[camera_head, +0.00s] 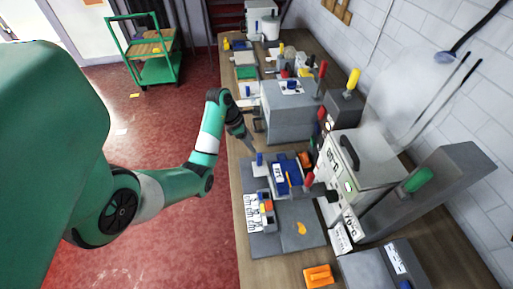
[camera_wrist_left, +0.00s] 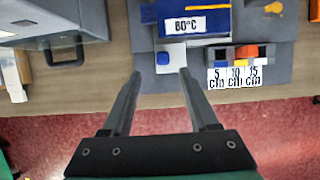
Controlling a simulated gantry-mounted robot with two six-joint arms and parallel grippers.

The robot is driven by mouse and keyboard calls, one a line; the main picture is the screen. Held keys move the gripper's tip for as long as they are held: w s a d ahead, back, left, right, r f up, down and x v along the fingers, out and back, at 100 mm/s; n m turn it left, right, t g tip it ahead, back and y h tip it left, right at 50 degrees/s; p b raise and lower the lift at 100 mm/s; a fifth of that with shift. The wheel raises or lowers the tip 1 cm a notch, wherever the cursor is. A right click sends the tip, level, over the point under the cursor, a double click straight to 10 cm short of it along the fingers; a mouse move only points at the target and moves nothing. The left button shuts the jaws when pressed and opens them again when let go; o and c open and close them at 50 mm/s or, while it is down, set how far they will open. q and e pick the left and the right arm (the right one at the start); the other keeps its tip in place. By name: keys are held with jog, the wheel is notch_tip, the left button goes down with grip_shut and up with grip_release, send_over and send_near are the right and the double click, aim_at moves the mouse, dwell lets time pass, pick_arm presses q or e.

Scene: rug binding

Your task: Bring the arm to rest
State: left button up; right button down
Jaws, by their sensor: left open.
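My left arm comes in from the left in the head view and reaches over the near edge of the workbench (camera_head: 262,275). Its gripper (camera_head: 248,140) hangs by the bench edge, in front of the grey box. In the left wrist view the two fingers (camera_wrist_left: 160,76) are spread apart with nothing between them. Just beyond the fingertips is a white block with a blue button (camera_wrist_left: 163,58), beside a blue unit labelled 80°C (camera_wrist_left: 190,22). My right gripper is not in view.
A grey box (camera_head: 287,110) stands close to the gripper; its black handle (camera_wrist_left: 80,52) shows in the wrist view. A grey mat (camera_head: 300,240) carries the blue unit and a 5, 10, 15 cm block (camera_wrist_left: 240,54). Open red floor (camera_head: 150,115) lies left of the bench.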

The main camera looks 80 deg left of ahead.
pick_arm(q)
jog(key=p+v, duration=0.1)
jog(key=v, duration=0.1)
jog(key=shift+s+r+p, duration=0.1)
jog(key=shift+r+p, duration=0.2)
jog(key=shift+p, duration=0.1)
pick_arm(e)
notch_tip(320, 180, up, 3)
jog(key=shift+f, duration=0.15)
